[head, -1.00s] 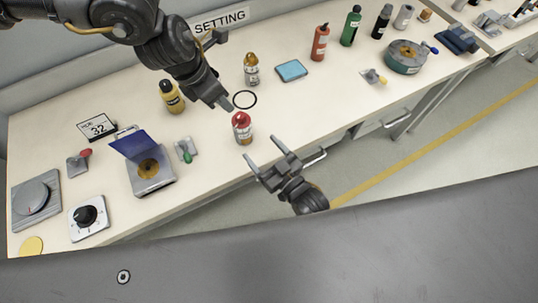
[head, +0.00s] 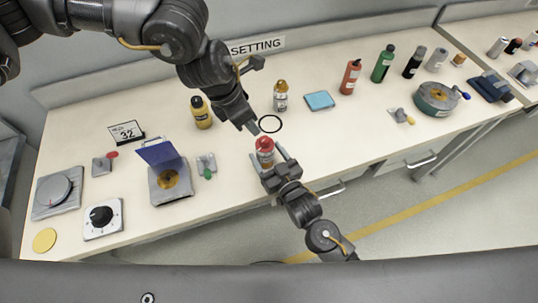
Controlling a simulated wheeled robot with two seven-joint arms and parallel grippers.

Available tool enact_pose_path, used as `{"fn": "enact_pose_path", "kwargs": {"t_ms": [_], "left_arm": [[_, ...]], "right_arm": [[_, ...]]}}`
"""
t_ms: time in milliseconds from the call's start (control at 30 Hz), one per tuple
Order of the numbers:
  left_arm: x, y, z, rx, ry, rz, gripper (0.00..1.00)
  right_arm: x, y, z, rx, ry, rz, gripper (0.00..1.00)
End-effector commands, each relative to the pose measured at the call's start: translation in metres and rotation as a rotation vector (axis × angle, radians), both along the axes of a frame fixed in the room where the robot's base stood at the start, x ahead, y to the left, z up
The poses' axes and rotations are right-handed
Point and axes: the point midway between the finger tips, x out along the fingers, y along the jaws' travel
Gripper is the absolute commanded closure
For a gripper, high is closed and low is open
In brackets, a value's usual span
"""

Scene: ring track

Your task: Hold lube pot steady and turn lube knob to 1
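I take the lube pot to be the small pot (head: 265,158) with a red top (head: 264,144), standing upright on the bench near its front edge. The red top looks like its knob; no number on it can be read. My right gripper (head: 267,157) is open at the front side of the pot, with a finger on either side of it; contact is not clear. My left gripper (head: 251,127) is above and just left of the red top, apart from it. Its fingers are seen edge-on, so their gap is hidden.
A black ring outline (head: 270,124) lies behind the pot. A black dial (head: 101,216) and a blue-lidded box (head: 171,184) are at left.

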Motion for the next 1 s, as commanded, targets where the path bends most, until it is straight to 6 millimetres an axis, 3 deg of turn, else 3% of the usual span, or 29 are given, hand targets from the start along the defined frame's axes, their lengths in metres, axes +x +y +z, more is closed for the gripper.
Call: {"fn": "enact_pose_path", "kwargs": {"t_ms": [33, 333, 433, 600, 733, 867, 1000], "left_arm": [[0.0, 0.0, 0.0, 0.0, 0.0, 0.0, 0.64], [0.0, 0.0, 0.0, 0.0, 0.0, 0.0, 0.62], [-0.001, -0.004, 0.002, 0.003, -0.006, -0.012, 0.51], [0.011, -0.035, 0.012, 0.059, -0.038, -0.026, 0.51], [0.022, -0.05, 0.021, 0.16, 0.017, 0.072, 0.51], [0.025, -0.051, 0.028, 0.238, 0.104, 0.214, 0.51], [0.021, -0.038, 0.031, 0.281, 0.192, 0.335, 0.51]], "right_arm": [[0.0, 0.0, 0.0, 0.0, 0.0, 0.0, 0.4], [0.0, 0.0, 0.0, 0.0, 0.0, 0.0, 0.77], [0.0, 0.0, 0.0, 0.0, 0.0, 0.0, 0.77], [0.0, 0.0, 0.0, 0.0, 0.0, 0.0, 0.77], [0.0, 0.0, 0.0, 0.0, 0.0, 0.0, 0.77], [0.0, 0.0, 0.0, -0.001, 0.0, -0.001, 0.77], [0.0, 0.0, 0.0, 0.0, 0.0, 0.0, 0.77]]}}
